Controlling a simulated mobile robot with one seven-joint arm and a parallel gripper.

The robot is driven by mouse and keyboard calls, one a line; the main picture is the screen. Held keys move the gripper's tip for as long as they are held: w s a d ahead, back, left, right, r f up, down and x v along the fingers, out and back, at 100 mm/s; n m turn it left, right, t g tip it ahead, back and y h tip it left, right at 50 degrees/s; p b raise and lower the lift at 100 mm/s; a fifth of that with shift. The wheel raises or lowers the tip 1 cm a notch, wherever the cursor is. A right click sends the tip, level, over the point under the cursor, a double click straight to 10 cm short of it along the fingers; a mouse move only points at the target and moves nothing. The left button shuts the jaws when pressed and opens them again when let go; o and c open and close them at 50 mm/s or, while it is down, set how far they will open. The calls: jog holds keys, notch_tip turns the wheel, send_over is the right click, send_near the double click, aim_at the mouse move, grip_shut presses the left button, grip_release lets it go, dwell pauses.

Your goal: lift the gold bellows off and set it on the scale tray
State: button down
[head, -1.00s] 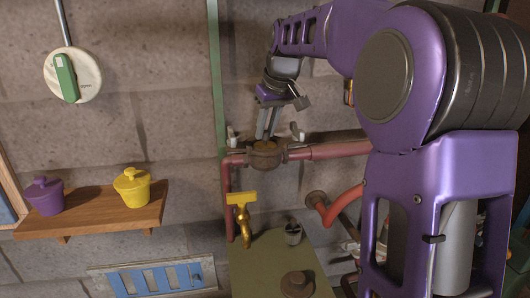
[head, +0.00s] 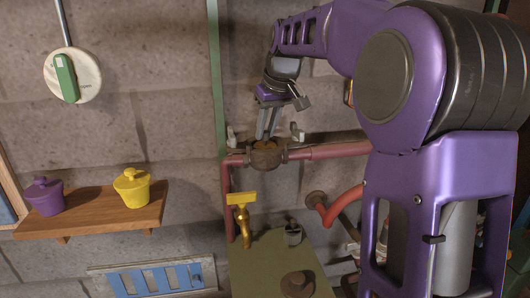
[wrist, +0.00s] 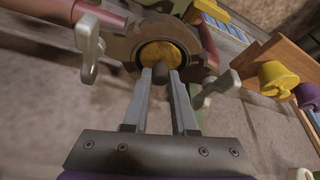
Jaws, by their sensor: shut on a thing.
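The gold bellows (wrist: 160,54) shows in the wrist view as a round gold disc in the open mouth of a dark pipe fitting (wrist: 202,46). A small dark stem stands up from it. My gripper (wrist: 161,72) is shut on this stem, with one finger on each side. In the head view my gripper (head: 265,138) points down onto the fitting (head: 266,160) on the red pipe. The bellows appears to be still seated in the fitting; its lower part is hidden. I cannot identify the scale tray for certain.
Grey wing-shaped clamps (head: 297,132) stand on both sides of the fitting. Below are a yellow tap (head: 241,199) and a green bench (head: 258,262) with a dark round object (head: 297,284) and a small grey pot (head: 293,235). A wooden shelf (head: 100,212) with pots is at left.

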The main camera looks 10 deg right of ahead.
notch_tip(320, 180, up, 18)
jog(key=p, duration=0.1)
jog(key=shift+f, duration=0.25)
dwell(1.1)
